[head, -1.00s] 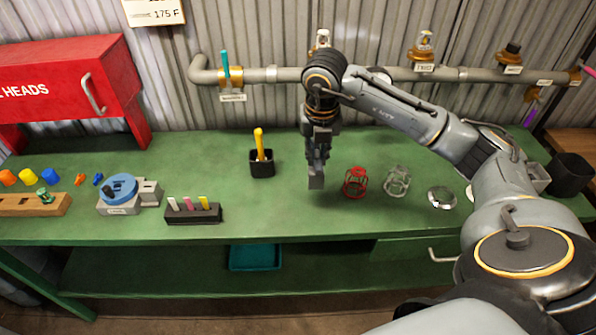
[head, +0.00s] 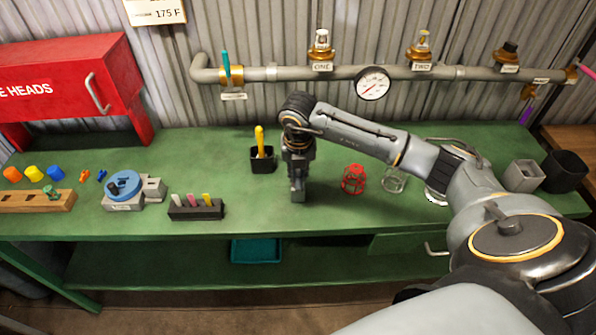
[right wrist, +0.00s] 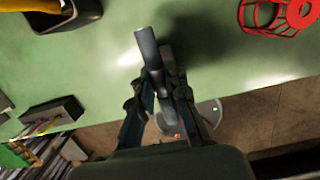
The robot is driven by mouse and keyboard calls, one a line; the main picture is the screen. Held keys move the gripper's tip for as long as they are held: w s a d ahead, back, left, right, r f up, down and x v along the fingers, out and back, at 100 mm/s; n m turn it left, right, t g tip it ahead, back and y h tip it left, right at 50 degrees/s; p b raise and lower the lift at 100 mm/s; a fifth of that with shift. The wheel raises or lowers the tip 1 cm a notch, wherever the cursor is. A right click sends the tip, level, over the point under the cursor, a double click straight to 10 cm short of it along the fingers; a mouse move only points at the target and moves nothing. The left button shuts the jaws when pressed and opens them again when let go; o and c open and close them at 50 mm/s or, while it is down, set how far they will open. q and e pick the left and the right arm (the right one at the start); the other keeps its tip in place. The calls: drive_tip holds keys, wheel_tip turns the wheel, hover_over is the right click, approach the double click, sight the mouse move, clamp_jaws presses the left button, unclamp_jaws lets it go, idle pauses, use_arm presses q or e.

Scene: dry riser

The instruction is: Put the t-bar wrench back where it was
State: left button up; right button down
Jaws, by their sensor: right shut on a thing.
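My right gripper (head: 298,188) is low over the green bench, just right of a black holder (head: 262,165) with a yellow handle (head: 259,138) standing in it. In the right wrist view the gripper (right wrist: 164,88) is shut on a grey bar, apparently the t-bar wrench (right wrist: 148,48), whose end sticks out past the fingers. The rest of the wrench is hidden by the fingers. I cannot tell whether it touches the bench. My left gripper is not in view.
A red cage (head: 354,180) and a clear cage (head: 393,180) stand right of the gripper. A black block with coloured tags (head: 196,208) and a blue round device (head: 123,186) are left. A pipe (head: 290,74) with a gauge (head: 372,84) runs behind. The bench front near the gripper is clear.

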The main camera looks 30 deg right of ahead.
drive_tip(key=c, duration=1.8)
unclamp_jaws()
drive_tip(key=shift+f, duration=0.1)
drive_tip(key=o, duration=0.5)
drive_tip(key=shift+c, duration=0.2)
drive_tip(key=shift+r, duration=0.3)
wheel_tip(320, 180, up, 12)
drive_tip(key=s+a+b, duration=0.1)
drive_tip(key=b, duration=0.1)
drive_tip(key=shift+s+f, duration=0.15)
drive_tip(key=shift+s, duration=0.1)
drive_tip(key=shift+f, duration=0.1)
